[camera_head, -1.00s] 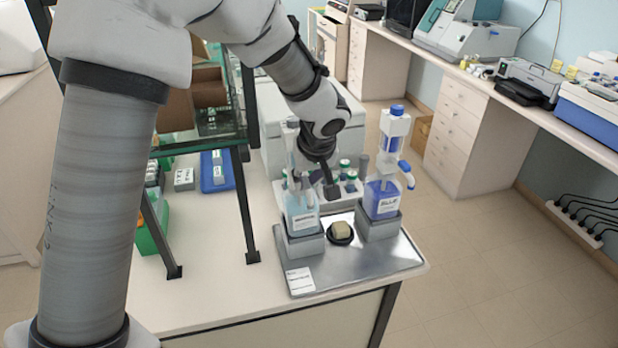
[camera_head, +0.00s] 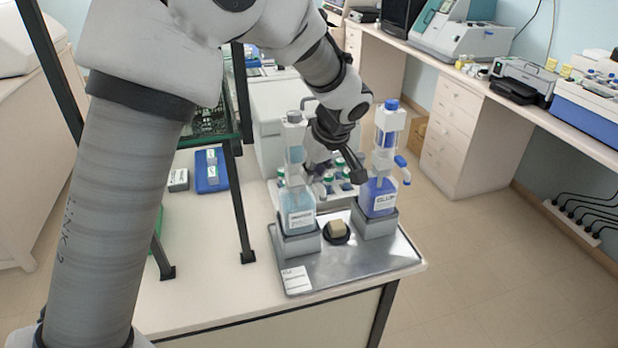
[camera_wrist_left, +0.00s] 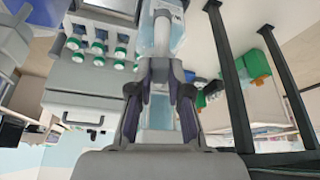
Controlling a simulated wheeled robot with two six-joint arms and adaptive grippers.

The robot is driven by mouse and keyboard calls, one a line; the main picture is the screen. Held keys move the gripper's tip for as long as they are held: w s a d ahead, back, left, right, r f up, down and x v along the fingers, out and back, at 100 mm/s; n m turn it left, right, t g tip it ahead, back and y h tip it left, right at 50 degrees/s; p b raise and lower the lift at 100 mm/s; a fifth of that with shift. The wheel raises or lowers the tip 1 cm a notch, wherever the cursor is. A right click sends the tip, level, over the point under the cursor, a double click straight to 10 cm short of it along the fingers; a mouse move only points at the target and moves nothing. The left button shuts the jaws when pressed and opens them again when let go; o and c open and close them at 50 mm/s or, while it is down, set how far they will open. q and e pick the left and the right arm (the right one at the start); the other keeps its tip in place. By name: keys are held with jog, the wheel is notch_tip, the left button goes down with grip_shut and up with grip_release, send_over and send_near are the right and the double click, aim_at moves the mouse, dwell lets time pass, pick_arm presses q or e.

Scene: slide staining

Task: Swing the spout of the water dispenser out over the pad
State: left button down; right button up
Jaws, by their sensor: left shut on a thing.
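The water dispenser, a bottle of pale blue liquid (camera_head: 299,207), stands upright in a grey holder on the left of the steel tray. The pad, a beige block (camera_head: 338,228) in a round black dish, lies between it and the dark blue dispenser (camera_head: 379,197). My left gripper (camera_head: 325,160) is behind and right of the water dispenser's upper part, before the blue one. In the left wrist view, its fingers (camera_wrist_left: 160,85) are closed around a narrow part in front of the pale bottle (camera_wrist_left: 161,116). This seems to be the spout, mostly hidden in the head view.
The steel tray (camera_head: 350,268) has a white label card (camera_head: 297,279) at its front left. Green-capped vials (camera_head: 329,184) stand in a rack behind the dispensers. A dark-framed shelf (camera_head: 240,200) stands to the left. The blue dispenser's spout (camera_head: 403,168) points right.

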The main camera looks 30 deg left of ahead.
pick_arm(q)
jog(key=w+n+g+p, duration=0.4)
jog(key=w+n, duration=0.3)
jog(key=n, duration=0.4)
jog(key=shift+w+a+f+n+g, duration=0.2)
jog(key=shift+a+f+n+g, duration=0.1)
jog(key=shift+n+g, duration=0.1)
jog(key=shift+h, duration=0.3)
jog(key=c, duration=1.1)
grip_release()
jog(key=shift+a, duration=0.1)
jog(key=v, duration=1.2)
jog(key=shift+a, duration=0.2)
